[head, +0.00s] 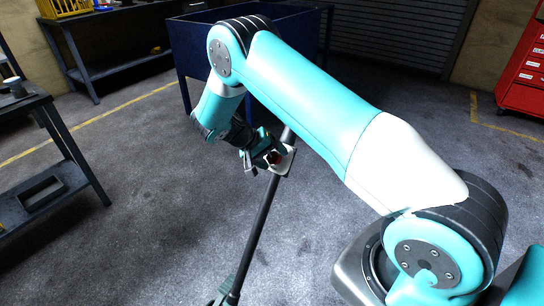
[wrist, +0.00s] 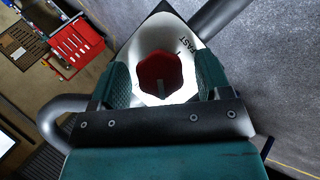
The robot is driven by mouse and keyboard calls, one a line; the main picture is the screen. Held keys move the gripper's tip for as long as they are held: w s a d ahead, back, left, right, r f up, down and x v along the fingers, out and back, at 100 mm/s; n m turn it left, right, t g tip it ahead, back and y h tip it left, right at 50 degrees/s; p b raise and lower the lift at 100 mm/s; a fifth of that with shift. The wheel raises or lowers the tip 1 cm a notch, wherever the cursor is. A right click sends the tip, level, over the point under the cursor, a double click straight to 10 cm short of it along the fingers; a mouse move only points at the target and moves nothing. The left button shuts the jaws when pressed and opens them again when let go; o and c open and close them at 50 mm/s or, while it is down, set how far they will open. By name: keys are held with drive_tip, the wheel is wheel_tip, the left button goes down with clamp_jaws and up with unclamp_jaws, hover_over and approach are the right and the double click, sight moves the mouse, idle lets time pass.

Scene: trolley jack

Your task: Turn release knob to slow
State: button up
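The red release knob (wrist: 160,72) sits on a white plate (wrist: 180,38) in the wrist view. The printed word FAST shows on the plate at the knob's upper right. In the head view the knob (head: 274,157) and plate (head: 287,166) show small at my gripper (head: 264,155). No SLOW label is visible; the lower plate is hidden by my gripper.
A blue bin (head: 185,60) stands behind, a dark workbench (head: 60,140) at the left, and a red tool cabinet (head: 524,75) at the far right. The floor around the bar is clear.

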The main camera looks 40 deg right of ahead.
drive_tip(key=p+v, duration=0.2)
drive_tip(key=v, duration=1.5)
drive_tip(key=shift+r, duration=0.2)
drive_tip(key=shift+w, duration=0.1)
